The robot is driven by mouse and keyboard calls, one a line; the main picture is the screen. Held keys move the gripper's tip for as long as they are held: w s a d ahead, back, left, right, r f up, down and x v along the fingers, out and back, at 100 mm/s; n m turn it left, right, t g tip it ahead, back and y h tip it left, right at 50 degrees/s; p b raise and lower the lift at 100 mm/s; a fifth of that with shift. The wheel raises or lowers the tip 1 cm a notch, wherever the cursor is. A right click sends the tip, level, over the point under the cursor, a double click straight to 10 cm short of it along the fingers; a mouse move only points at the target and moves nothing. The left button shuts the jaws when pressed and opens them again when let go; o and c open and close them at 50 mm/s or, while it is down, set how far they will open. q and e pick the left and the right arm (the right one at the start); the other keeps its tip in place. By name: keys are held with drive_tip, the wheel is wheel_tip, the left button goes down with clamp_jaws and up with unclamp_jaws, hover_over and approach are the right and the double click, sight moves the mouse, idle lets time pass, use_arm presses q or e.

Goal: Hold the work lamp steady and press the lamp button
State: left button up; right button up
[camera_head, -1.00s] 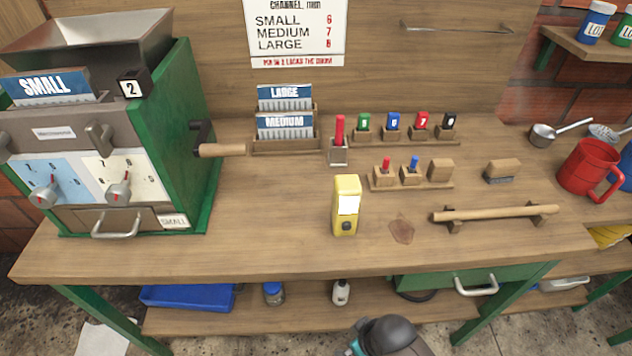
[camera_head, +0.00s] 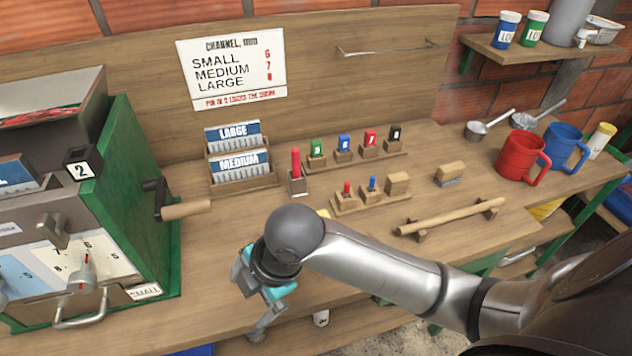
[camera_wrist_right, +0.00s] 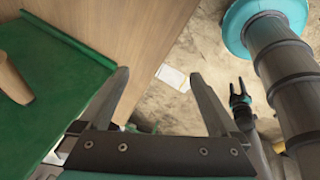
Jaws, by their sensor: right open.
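The yellow work lamp (camera_head: 323,213) is almost wholly hidden behind my right arm in the head view. Only a small yellow patch of its top shows, and its button is hidden. My right gripper (camera_head: 265,318) hangs in front of the bench's front edge, left of the lamp and apart from it. In the right wrist view, its two fingers (camera_wrist_right: 164,98) are spread, with nothing between them. A small dark and teal claw-like shape (camera_wrist_right: 240,105) at the right of that view may be my left gripper; its jaws are unclear.
The green-sided machine (camera_head: 125,200) with its wooden crank handle (camera_head: 187,209) stands left of my right gripper. A wooden bar (camera_head: 452,217) lies on supports at the right. Card holders (camera_head: 245,182) and small coloured pegs stand behind. Bare bench top (camera_head: 220,255) lies between machine and arm.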

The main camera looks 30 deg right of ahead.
drive_tip(key=w+d+r+n+g+h, duration=0.1)
drive_tip(key=w+d+r+n, duration=0.1)
drive_tip(key=d+r+n, duration=0.1)
drive_tip(key=w+d+r+n+g+h, duration=0.1)
drive_tip(key=w+d+r+n, duration=0.1)
drive_tip(key=d+r+n, duration=0.2)
drive_tip(key=w+d+r+n+g+h, duration=0.1)
drive_tip(key=w+d+r+n, duration=0.2)
drive_tip(key=d+n, duration=0.3)
drive_tip(key=shift+d+r+n+h, duration=0.2)
drive_tip(key=shift+d, duration=0.9)
drive_tip(key=shift+d+r+n+h, duration=0.2)
drive_tip(key=shift+d, duration=0.85)
drive_tip(key=shift+f, duration=0.35)
use_arm(q)
drive_tip(key=shift+w+a+f+b, duration=0.1)
drive_tip(key=shift+w+f+b, duration=0.1)
drive_tip(key=shift+f+b, duration=0.3)
drive_tip(key=shift+w+a+f+b, duration=0.1)
drive_tip(key=shift+w+f+b, duration=0.05)
drive_tip(key=shift+f+b, duration=0.3)
use_arm(e)
wheel_tip(320, 180, down, 14)
drive_tip(key=shift+f, duration=0.2)
drive_tip(key=shift+c, duration=0.2)
clamp_jaws()
